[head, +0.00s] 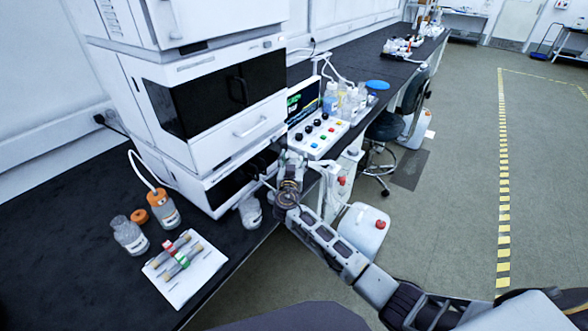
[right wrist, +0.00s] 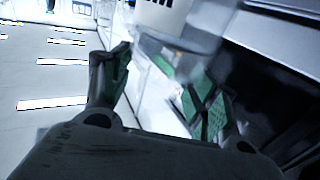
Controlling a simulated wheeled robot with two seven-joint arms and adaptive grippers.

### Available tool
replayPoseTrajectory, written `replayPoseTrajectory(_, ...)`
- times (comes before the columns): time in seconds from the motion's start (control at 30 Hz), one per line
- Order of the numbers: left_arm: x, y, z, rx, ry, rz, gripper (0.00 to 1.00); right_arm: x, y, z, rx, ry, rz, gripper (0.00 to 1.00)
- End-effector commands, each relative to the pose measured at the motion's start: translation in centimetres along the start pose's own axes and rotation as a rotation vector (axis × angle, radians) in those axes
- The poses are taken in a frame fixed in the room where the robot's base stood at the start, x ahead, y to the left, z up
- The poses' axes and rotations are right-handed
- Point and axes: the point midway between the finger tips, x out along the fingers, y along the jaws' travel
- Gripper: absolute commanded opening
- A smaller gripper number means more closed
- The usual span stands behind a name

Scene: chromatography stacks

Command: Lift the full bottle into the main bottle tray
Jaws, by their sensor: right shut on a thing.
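My right gripper (head: 268,182) reaches in beside the lower front of the white instrument stack and is shut on a clear bottle (head: 250,212). The bottle shows just below the fingers, by the bench's front edge; its top is hidden. In the right wrist view, the bottle (right wrist: 180,45), with a white label and dark lettering, is at the top, by the green-padded fingers (right wrist: 160,85). I cannot tell whether its base touches the bench. Several bottles (head: 346,102) stand in a tray behind the control panel; its rim is mostly hidden. My left gripper is out of view.
An open clear bottle (head: 130,237), a loose orange cap (head: 138,216) and an orange-capped bottle (head: 163,210) with tubing stand on the bench at left. A white vial tray (head: 187,270) lies in front. The instrument stack (head: 215,100) and control panel (head: 318,137) crowd the gripper.

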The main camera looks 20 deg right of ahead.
Motion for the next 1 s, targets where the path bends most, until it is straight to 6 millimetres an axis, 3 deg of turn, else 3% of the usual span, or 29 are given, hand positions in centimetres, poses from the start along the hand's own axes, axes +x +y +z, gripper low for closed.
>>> replayPoseTrajectory(0.37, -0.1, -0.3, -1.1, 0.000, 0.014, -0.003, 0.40, 0.0, -0.1, -1.9, 0.003, 0.003, 0.000, 0.03)
replayPoseTrajectory(0.8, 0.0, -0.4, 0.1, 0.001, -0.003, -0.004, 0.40, 0.0, 0.0, -8.0, 0.004, 0.004, 0.000, 0.03)
replayPoseTrajectory(1.0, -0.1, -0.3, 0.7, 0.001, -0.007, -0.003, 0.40, 0.1, 0.0, -9.7, 0.003, 0.003, 0.001, 0.03)
